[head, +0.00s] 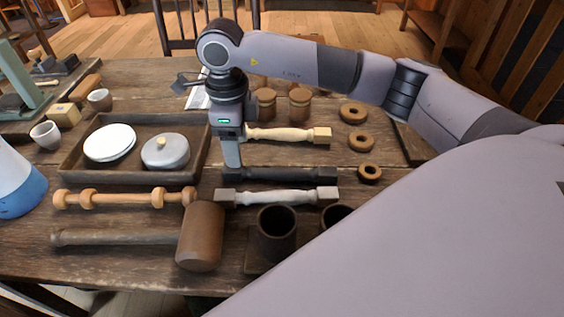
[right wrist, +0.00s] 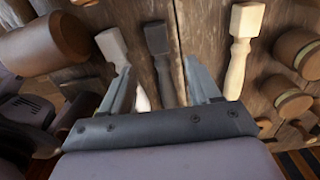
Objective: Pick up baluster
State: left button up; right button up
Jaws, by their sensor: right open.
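Three square-ended balusters lie side by side on the table. The pale wood baluster (head: 287,135) is farthest, the dark baluster (head: 282,174) is in the middle, and the whitish baluster (head: 280,197) is nearest. My right gripper (head: 231,163) points down at the left end of the dark baluster, its finger hiding part of that end. In the right wrist view my right gripper (right wrist: 158,64) is open, with the dark baluster (right wrist: 160,62) between its fingers and not clasped. The whitish baluster (right wrist: 114,48) and pale baluster (right wrist: 241,50) lie outside them. My left gripper is out of view.
A tray (head: 73,162) with a white plate and lidded dish stands left. A ringed spindle (head: 130,198) and a mallet (head: 201,238) lie at front left. Dark cups (head: 276,236) stand in front; rings (head: 361,141) and lidded pots (head: 299,104) sit right and behind.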

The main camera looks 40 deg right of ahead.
jog(key=shift+f, duration=3.55)
jog(key=c, duration=1.1)
